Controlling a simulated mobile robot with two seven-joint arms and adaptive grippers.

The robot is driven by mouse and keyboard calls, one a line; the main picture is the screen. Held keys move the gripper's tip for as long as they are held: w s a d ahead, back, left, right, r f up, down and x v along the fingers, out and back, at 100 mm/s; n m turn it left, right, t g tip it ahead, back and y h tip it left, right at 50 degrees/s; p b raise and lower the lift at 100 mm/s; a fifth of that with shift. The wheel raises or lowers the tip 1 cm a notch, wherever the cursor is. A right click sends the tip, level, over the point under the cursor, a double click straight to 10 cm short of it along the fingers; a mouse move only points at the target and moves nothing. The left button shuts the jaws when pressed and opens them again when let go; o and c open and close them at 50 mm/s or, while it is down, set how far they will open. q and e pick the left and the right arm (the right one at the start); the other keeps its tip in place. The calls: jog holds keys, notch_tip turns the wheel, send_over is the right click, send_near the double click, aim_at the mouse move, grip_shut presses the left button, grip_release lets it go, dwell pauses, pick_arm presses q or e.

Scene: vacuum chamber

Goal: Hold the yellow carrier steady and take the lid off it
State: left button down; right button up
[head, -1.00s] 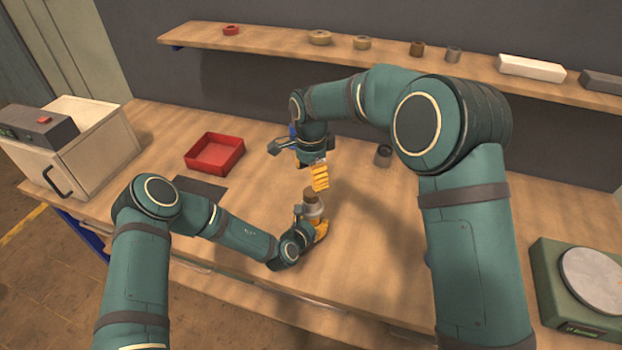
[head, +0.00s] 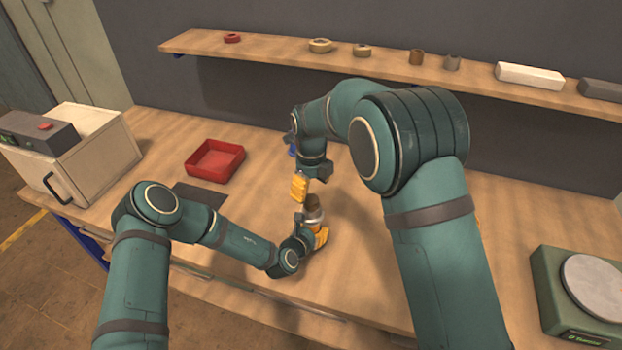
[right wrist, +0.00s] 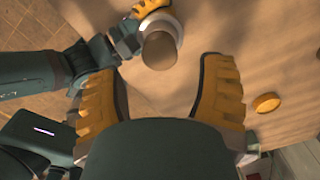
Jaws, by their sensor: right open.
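My right gripper (head: 300,192) is open and empty, pointing down just above and left of the carrier's top. In the right wrist view my right gripper (right wrist: 158,75) has its fingers wide apart. Any lid seam is too small to tell.
A yellow disc (right wrist: 266,102) lies on the bench to the right in the wrist view. A red tray (head: 215,161) and a dark mat (head: 200,193) lie to the left. A white oven-like box (head: 75,150) and a green scale (head: 580,300) stand at either side. A shelf (head: 390,62) runs behind.

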aim_at(311, 199)
pick_arm(q)
jog(key=shift+r, duration=0.15)
pick_arm(e)
jog(key=shift+f, duration=2.65)
jog(key=shift+c, duration=0.2)
